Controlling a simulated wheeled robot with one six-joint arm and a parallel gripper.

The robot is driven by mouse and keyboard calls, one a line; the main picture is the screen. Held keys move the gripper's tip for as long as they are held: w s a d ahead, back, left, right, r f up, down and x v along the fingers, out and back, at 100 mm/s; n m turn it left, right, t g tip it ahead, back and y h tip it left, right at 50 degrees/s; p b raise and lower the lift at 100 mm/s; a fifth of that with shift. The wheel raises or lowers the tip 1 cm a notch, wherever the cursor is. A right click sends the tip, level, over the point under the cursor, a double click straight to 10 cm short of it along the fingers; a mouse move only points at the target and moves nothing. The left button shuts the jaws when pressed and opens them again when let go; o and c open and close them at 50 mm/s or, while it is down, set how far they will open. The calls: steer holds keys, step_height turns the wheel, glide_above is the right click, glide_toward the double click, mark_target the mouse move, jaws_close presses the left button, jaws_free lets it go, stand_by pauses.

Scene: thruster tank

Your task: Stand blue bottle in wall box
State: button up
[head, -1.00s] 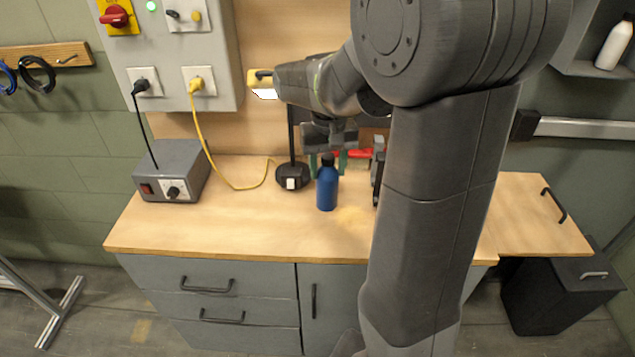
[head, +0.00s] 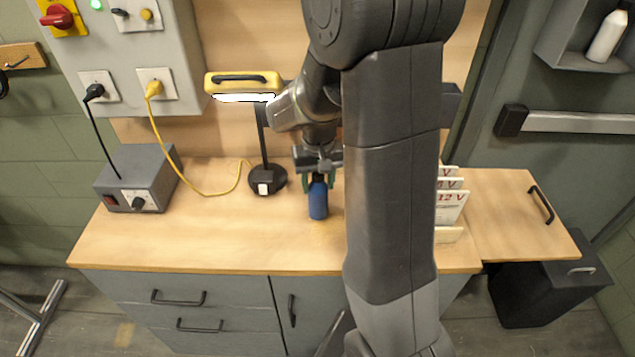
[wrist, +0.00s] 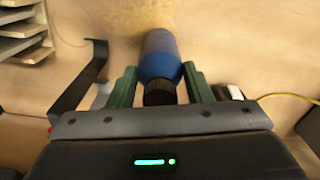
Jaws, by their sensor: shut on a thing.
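The blue bottle (head: 318,204) is upright over the wooden workbench (head: 210,240) and seems to stand on it. My gripper (head: 317,183) is above it, with its green fingers shut on the bottle's upper part. In the wrist view the blue bottle (wrist: 161,58) lies between the two fingers of my gripper (wrist: 160,86), its black cap towards the palm. The grey wall box (head: 562,48) is high at the right, open at the front. A white bottle (head: 607,38) stands in its right part; the box's left part looks empty.
A black lamp stand (head: 266,181) is close to the left of the bottle. White cards (head: 450,205) in a rack stand right of my arm. A door bar (head: 575,122) runs below the wall box.

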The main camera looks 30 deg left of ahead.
steer(key=shift+f, duration=0.4)
steer(key=shift+f, duration=0.2)
steer(key=o, duration=1.4)
